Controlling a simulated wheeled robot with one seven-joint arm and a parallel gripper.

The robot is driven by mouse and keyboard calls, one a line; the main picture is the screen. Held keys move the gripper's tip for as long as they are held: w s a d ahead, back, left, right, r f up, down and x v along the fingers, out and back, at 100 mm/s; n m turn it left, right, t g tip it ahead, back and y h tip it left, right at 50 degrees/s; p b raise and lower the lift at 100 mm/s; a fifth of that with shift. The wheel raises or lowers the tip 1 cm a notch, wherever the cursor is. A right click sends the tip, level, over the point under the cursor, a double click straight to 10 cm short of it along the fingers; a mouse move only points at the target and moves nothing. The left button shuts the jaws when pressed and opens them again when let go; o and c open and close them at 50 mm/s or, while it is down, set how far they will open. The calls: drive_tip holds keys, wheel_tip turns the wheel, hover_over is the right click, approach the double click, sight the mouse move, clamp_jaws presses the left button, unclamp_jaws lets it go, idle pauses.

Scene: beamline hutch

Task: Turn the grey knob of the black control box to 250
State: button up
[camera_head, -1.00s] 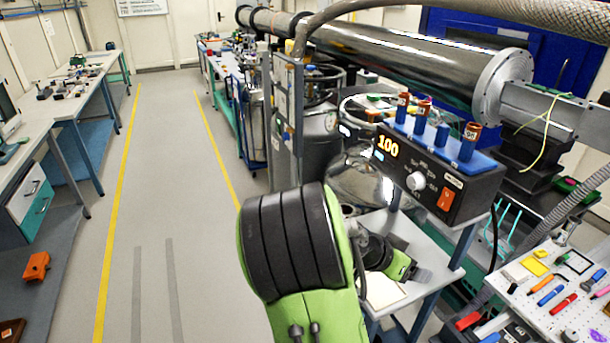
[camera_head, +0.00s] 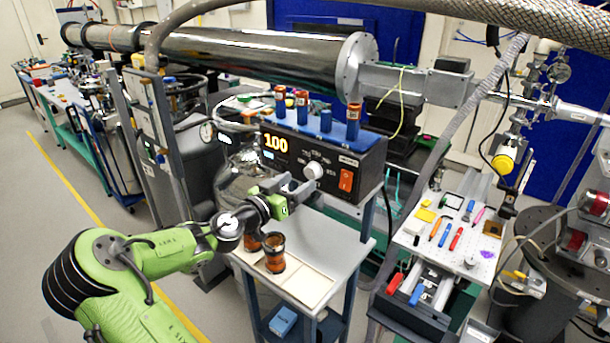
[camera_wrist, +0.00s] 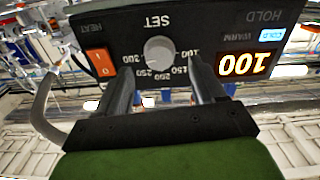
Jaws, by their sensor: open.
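The black control box (camera_head: 331,157) stands on a shelf above the small white table. Its orange display (camera_head: 276,145) reads 100. The grey knob (camera_head: 313,171) is on its front face, between the display and a red-orange switch (camera_head: 346,179). In the wrist view the box is upside down and the knob (camera_wrist: 160,53) shows under the word SET, with numbers from 100 to 300 around it. My gripper (camera_head: 299,187) is open in front of the box, its two fingers (camera_wrist: 162,78) apart, with the knob seen between and beyond them. I cannot make out a pointer mark on the knob.
A pegboard with tools (camera_head: 452,235) is to the right. A steel pipe (camera_head: 250,58) runs behind.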

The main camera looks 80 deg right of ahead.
sight(309, 175)
drive_tip(key=x, duration=0.5)
drive_tip(key=shift+c, duration=0.5)
drive_tip(key=c, duration=1)
